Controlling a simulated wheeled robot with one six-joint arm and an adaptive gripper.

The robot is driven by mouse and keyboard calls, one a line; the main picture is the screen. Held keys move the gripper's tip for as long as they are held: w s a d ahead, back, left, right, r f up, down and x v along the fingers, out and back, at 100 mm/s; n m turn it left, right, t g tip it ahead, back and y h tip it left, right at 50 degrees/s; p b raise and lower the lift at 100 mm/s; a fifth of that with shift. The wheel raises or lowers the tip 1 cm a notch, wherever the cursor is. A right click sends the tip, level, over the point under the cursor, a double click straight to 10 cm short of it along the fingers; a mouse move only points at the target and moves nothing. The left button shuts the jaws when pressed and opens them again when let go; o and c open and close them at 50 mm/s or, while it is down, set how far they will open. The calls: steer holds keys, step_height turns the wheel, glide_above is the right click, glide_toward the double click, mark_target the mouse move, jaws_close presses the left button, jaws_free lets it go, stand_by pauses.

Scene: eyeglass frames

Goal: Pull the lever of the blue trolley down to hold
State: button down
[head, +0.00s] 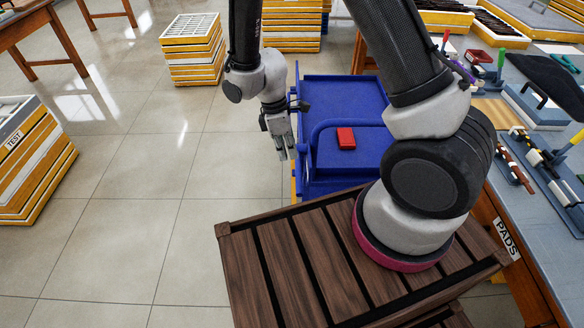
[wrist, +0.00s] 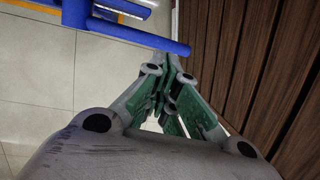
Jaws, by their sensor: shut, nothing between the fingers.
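The blue trolley (head: 343,98) stands on the floor beyond my wooden base, with a curved blue tube handle (head: 318,132) at its near end. My gripper (head: 287,155) points down just left of that handle, shut and empty. In the wrist view my gripper (wrist: 168,66) has its green-padded fingers together. A blue bar (wrist: 120,30) with a rounded end crosses just beyond the fingertips. I cannot tell whether they touch it, or whether this bar is the lever. No separate lever is clear in the head view.
A red box (head: 346,138) lies on the trolley. A workbench (head: 540,225) marked PADS stands close on the right. Stacks of yellow-edged trays (head: 193,55) stand at the back, and a stack marked TEST (head: 30,165) at the left. The tiled floor (head: 130,210) on the left is clear.

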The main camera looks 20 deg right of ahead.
steer(key=a+x, duration=0.1)
steer(key=x, duration=0.5)
steer(key=shift+d+f, duration=0.2)
steer(key=shift+d, duration=0.35)
steer(key=shift+s, duration=0.1)
steer(key=shift+s+a+f, duration=0.1)
steer(key=shift+s+f, duration=0.05)
steer(key=shift+f, duration=0.4)
steer(key=shift+s+f, duration=0.15)
steer(key=shift+f, duration=0.35)
steer(key=shift+r, duration=0.1)
